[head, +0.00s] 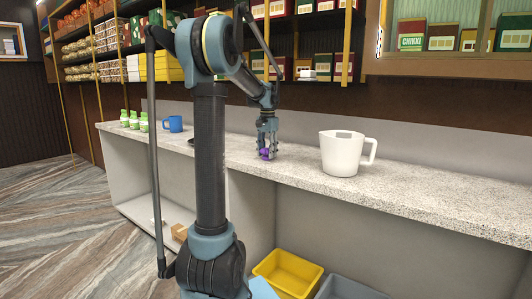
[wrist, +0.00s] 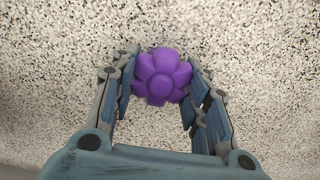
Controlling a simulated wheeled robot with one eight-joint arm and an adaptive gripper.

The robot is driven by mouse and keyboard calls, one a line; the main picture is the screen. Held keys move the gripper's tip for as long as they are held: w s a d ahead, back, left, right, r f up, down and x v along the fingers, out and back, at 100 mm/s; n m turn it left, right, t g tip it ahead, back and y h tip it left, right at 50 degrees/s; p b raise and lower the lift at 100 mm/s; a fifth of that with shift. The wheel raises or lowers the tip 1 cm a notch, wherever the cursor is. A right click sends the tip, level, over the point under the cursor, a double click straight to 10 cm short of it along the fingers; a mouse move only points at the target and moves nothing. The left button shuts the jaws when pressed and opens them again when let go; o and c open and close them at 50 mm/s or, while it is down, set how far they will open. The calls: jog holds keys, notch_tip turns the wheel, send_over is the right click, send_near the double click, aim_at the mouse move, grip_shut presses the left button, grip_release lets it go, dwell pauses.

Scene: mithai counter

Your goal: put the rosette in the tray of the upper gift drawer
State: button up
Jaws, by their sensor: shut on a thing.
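The rosette (wrist: 162,77) is a purple flower shape between the two fingers of my gripper (wrist: 163,88) in the wrist view. The fingers touch it on both sides, and speckled counter shows behind it. In the head view the gripper (head: 267,148) points down over the counter, with the purple rosette (head: 265,154) at its fingertips. I cannot tell whether the rosette still touches the counter. The upper gift drawer and its tray are not recognisable in either view.
A white jug (head: 340,153) stands on the counter (head: 430,195) right of the gripper. A blue mug (head: 173,123) and green-labelled bottles (head: 134,120) stand to the left. A yellow bin (head: 288,272) and a grey bin (head: 345,288) sit below. Counter between gripper and jug is clear.

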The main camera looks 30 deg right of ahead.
jog(key=o, duration=0.8)
jog(key=shift+o, duration=0.2)
notch_tip(320, 180, up, 17)
jog(key=shift+d+r, duration=0.15)
